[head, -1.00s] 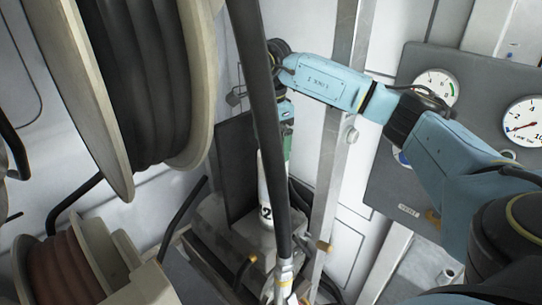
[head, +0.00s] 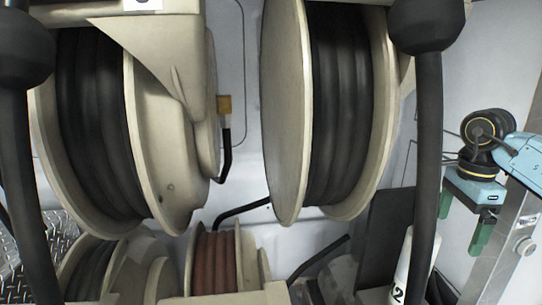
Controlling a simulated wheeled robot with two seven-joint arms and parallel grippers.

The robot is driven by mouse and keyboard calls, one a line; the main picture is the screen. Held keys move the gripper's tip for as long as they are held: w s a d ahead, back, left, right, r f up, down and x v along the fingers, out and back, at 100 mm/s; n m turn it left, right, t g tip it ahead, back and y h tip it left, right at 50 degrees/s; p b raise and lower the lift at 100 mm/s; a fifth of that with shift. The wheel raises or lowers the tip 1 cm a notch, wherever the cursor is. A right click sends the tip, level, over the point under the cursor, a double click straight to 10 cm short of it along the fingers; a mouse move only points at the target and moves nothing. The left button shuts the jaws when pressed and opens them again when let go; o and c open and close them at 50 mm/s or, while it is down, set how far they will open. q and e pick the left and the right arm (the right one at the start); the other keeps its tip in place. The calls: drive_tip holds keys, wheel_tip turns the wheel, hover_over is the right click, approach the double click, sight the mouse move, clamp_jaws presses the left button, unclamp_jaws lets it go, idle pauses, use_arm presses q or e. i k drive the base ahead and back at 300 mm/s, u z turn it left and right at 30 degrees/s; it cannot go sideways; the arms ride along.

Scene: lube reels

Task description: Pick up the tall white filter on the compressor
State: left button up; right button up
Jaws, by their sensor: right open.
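The white filter (head: 402,265), with a black "2" on its side, stands upright at the bottom right of the head view. A black hose covers part of it, and the frame edge cuts off its lower end. My right gripper (head: 464,222), with green fingers pointing down, is up and to the right of the filter in the picture. Its fingers are spread and nothing shows between them. It looks apart from the filter; its depth relative to it is hard to tell. My left gripper is not in view.
Large hose reels (head: 283,110) fill the left and middle, with a smaller red-brown reel (head: 215,262) below. A black hanging hose (head: 428,140) crosses in front of the filter. A dark panel (head: 385,235) stands behind it, and a metal post (head: 505,255) is at right.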

sight(395, 296)
drive_tip(key=k, duration=1.2)
